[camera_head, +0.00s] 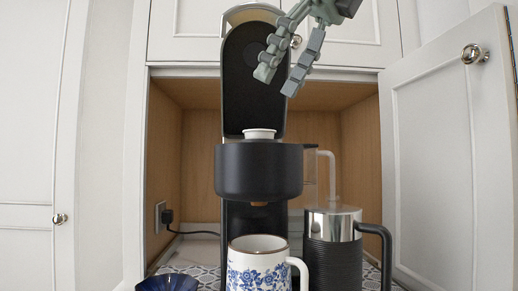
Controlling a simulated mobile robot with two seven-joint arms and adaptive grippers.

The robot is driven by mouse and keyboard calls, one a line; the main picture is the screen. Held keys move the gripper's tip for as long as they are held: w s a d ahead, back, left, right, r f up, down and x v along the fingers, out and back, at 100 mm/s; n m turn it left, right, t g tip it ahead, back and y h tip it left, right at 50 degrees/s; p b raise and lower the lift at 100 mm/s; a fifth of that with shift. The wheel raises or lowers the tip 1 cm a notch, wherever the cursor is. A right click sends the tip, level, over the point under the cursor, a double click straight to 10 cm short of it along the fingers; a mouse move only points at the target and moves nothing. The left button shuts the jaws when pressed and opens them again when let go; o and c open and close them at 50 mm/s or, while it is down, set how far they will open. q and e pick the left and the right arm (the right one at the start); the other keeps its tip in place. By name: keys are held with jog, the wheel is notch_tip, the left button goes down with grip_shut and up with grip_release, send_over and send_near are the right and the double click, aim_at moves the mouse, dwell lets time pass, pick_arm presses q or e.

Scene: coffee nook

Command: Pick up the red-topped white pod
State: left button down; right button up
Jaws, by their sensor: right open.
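A small white pod (259,134) sits in the top of the black coffee machine (258,172), its white rim showing above the opening. No red top can be made out on it from this angle. The machine's lid (240,92) stands raised behind it. My right gripper (277,82) comes in from the top, its two fingers apart and empty. It is above and slightly right of the pod, in front of the raised lid in the picture, and apart from the pod. My left gripper is not in view.
A white mug with blue flowers (256,268) stands below the machine's spout. A black and silver jug (332,250) stands to its right. A dark blue bowl (168,284) is at the lower left. An open cabinet door (440,150) bounds the right side.

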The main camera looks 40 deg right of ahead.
aim_at(257, 133)
jog(key=shift+w+d, duration=0.1)
jog(key=shift+w, duration=0.1)
jog(key=shift+w+f, duration=0.15)
jog(key=shift+f, duration=0.05)
jog(key=x, duration=0.2)
jog(key=shift+f, duration=0.35)
jog(key=f, duration=0.1)
jog(key=w+f, duration=0.1)
jog(key=f, duration=0.1)
jog(key=shift+w+f, duration=0.15)
jog(key=shift+w, duration=0.1)
jog(key=shift+w+f, duration=0.3)
jog(key=shift+f, duration=0.1)
jog(key=shift+s, duration=0.1)
jog(key=c, duration=0.7)
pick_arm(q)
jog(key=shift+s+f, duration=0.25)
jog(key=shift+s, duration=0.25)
pick_arm(e)
jog(key=shift+f, duration=0.15)
jog(key=shift+c, duration=0.3)
